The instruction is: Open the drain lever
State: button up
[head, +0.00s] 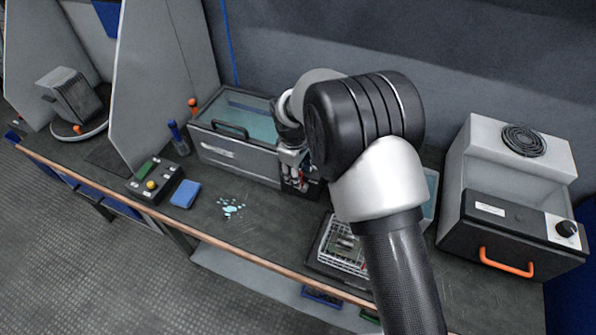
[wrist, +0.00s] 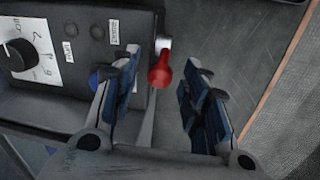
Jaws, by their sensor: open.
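The red drain lever (wrist: 162,68) shows in the wrist view as a rounded red handle on a pale metal fitting, beside a black control panel (wrist: 85,55). My gripper (wrist: 162,88) is open, with one finger on each side of the lever. The lever's red end is closer to the left finger, and a gap separates it from the right finger. I cannot tell whether the left finger touches it. In the head view my gripper (head: 297,176) is beside the right end of the grey tank (head: 238,158), partly covered by my arm.
A dial (wrist: 28,50) and white labels are on the panel. In the head view a wire basket (head: 343,246) stands in front of my arm, with a grey oven-like unit (head: 500,220) at right. A blue cloth (head: 185,194) and a small puddle (head: 231,208) lie on the bench.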

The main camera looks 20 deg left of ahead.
jog(key=shift+c, duration=0.6)
grip_shut()
